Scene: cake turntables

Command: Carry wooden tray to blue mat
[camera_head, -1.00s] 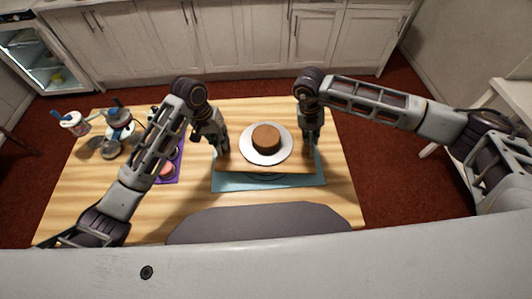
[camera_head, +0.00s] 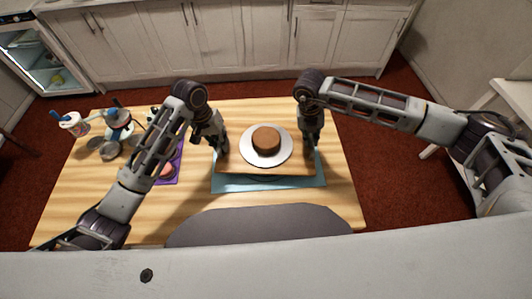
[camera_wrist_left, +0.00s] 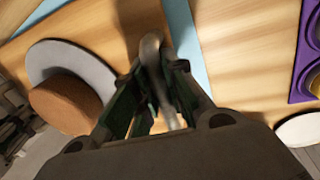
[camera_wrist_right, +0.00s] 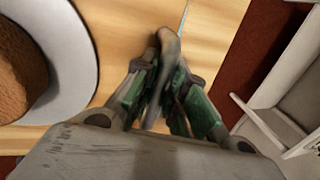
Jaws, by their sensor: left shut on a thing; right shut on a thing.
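The wooden tray (camera_head: 240,168) is over the blue mat (camera_head: 230,184) in the head view and covers most of it. A brown cake (camera_head: 266,139) on a white round turntable (camera_head: 283,154) stands upright on the tray. My left gripper (camera_head: 221,152) is shut on the tray's left handle, a grey bar seen in the left wrist view (camera_wrist_left: 155,70). My right gripper (camera_head: 311,150) is shut on the right handle, seen in the right wrist view (camera_wrist_right: 163,65). I cannot tell whether the tray touches the mat.
A purple mat (camera_head: 179,165) with a pink round item (camera_head: 167,170) lies left of my left gripper. Whitish containers (camera_head: 74,124) and metal utensils stand at the table's left end. The table (camera_head: 90,200) is clear at its front left.

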